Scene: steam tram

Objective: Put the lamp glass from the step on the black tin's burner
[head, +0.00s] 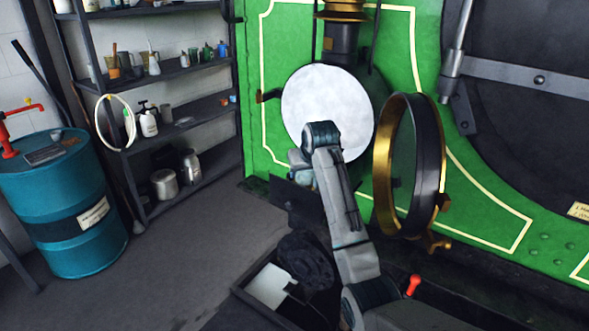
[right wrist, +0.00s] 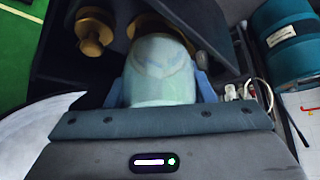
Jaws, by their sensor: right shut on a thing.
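The lamp glass (right wrist: 158,72) is pale, greenish and see-through. My right gripper (right wrist: 160,88) is shut on it, with a bluish finger on each side. Just beyond the glass is a round brass part (right wrist: 158,27), partly covered by it. A brass knob (right wrist: 93,32) stands beside that on a dark surface. I cannot tell whether glass and brass touch, or clearly make out the black tin. In the head view my right gripper (head: 300,172) is low in front of the white reflector disc (head: 315,95), mostly behind my arm. My left gripper is not in view.
The open brass-rimmed lamp door (head: 428,165) stands close right of my arm. The green tram front (head: 265,155) is behind. A dark open box (head: 250,300) lies below. A shelf (head: 185,75) and blue drum (head: 110,240) stand left, with clear floor between.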

